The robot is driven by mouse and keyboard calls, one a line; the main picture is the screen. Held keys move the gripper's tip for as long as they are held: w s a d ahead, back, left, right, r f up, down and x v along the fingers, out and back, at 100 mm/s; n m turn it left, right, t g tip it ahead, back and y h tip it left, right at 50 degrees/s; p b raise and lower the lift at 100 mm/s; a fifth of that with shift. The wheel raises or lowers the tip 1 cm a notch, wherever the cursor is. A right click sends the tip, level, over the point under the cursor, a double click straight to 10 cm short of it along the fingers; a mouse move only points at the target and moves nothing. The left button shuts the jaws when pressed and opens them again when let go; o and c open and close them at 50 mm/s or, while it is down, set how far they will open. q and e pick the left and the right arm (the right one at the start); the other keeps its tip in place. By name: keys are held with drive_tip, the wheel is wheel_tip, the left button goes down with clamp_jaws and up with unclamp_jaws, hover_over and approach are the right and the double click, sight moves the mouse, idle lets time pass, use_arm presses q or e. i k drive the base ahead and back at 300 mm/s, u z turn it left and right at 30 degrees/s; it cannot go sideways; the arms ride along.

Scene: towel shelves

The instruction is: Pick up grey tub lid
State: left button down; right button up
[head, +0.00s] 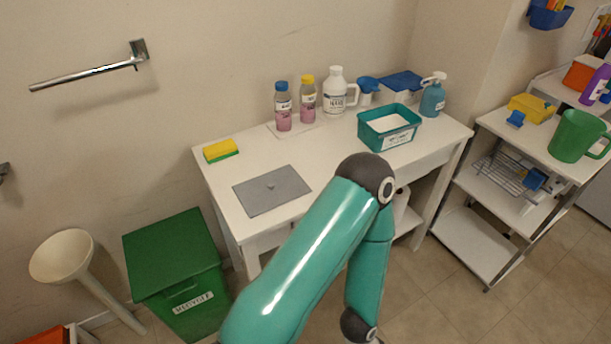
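The grey tub lid (272,190) is a flat grey rectangle with a small knob in its middle. It lies flat on the left front part of the white table (242,162). One of my arms, teal with dark joints, rises from the bottom of the head view and bends down in front of the table, to the right of the lid. Neither gripper shows in the head view. Nothing covers the lid. An open teal tub (389,141) with white contents stands further right on the table.
A yellow and green sponge (221,150) lies behind the lid. Two bottles (284,108) (307,100), a white jug (336,94) and a blue spray bottle (432,98) stand along the back. A green bin (178,262) stands left of the table. A shelf cart (487,235) stands at right.

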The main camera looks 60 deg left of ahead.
sight(258, 195)
drive_tip(key=z, duration=0.2)
drive_tip(key=i, duration=0.75)
drive_tip(key=u, duration=1.45)
drive_tip(key=i, duration=0.25)
drive_tip(key=u, duration=1.95)
drive_tip(key=k, duration=0.45)
drive_tip(key=u, duration=0.4)
drive_tip(key=i, duration=0.45)
drive_tip(key=z, duration=0.3)
drive_tip(key=k, duration=0.35)
drive_tip(key=u, duration=0.05)
